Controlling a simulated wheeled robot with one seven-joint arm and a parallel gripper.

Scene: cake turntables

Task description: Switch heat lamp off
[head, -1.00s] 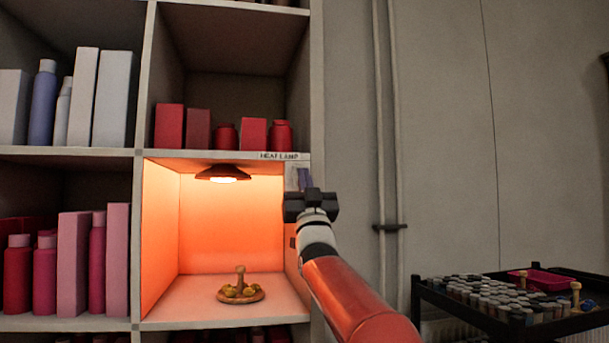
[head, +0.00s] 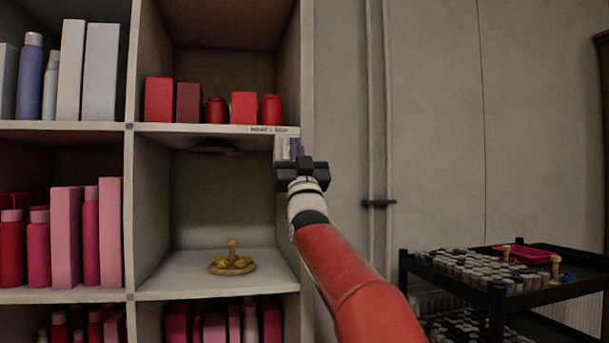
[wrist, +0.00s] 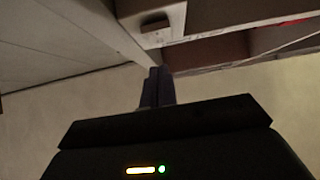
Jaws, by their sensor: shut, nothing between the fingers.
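The heat lamp (head: 213,149) hangs under the shelf board at the top of the middle cubby and is dark, with no orange glow. A label strip (head: 269,130) sits on the shelf edge above it; its text is blurred. My gripper (head: 296,148) is up at the right post of the shelf, just below the label, with its fingers together and empty. In the wrist view the shut fingers (wrist: 157,87) point at the shelf's edge. A small plate with a dark switch-like part (wrist: 155,24) shows beyond them, apart from the fingertips. The switch is hidden in the head view.
A round wooden board with a peg and yellow pieces (head: 233,265) stands in the cubby. Red boxes and jars (head: 188,103) fill the shelf above. A black cart (head: 497,293) with many small jars stands at the right, before a wall pipe (head: 372,230).

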